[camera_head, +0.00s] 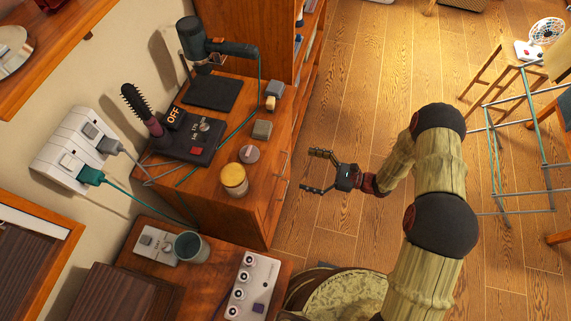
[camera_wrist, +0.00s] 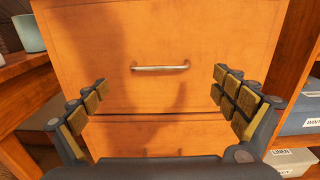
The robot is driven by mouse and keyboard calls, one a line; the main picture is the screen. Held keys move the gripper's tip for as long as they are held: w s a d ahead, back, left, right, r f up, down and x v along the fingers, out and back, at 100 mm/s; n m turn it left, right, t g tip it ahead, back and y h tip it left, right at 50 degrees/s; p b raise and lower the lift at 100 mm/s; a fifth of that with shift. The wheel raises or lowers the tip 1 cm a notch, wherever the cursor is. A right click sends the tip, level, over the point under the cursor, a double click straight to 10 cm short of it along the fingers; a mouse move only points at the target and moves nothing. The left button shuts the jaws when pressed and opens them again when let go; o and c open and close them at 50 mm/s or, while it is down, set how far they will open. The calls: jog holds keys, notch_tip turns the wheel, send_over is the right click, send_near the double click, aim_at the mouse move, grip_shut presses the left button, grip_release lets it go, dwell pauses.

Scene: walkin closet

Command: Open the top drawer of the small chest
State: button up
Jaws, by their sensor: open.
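The small chest (camera_head: 258,208) is wooden, with its drawer fronts facing right in the head view. In the wrist view its top drawer (camera_wrist: 160,35) is flush with the chest and fills the upper middle. A horizontal metal bar handle (camera_wrist: 160,68) sits on that drawer. A lower drawer front (camera_wrist: 150,135) shows below it. My gripper (camera_head: 312,170) is in front of the drawer fronts, apart from them. In the wrist view my gripper (camera_wrist: 160,92) is open and empty, its padded fingers on either side of the handle and not touching it.
On the chest top stand a yellow-lidded jar (camera_head: 234,180), a hair dryer (camera_head: 215,45) and a hairbrush on a dark box. A lower cabinet with a mug (camera_head: 191,247) stands nearby. Labelled boxes (camera_wrist: 298,118) sit on shelves at right. The wooden floor (camera_head: 350,80) is clear behind my gripper.

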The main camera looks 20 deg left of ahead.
aim_at(286, 164)
jog(key=a, duration=0.5)
jog(key=s+a+b, duration=0.1)
jog(key=a, duration=0.1)
jog(key=shift+a+f, duration=0.3)
jog(key=shift+a, duration=0.1)
jog(key=shift+c, duration=1.2)
jog(key=shift+w+r, duration=0.1)
jog(key=c, duration=1.4)
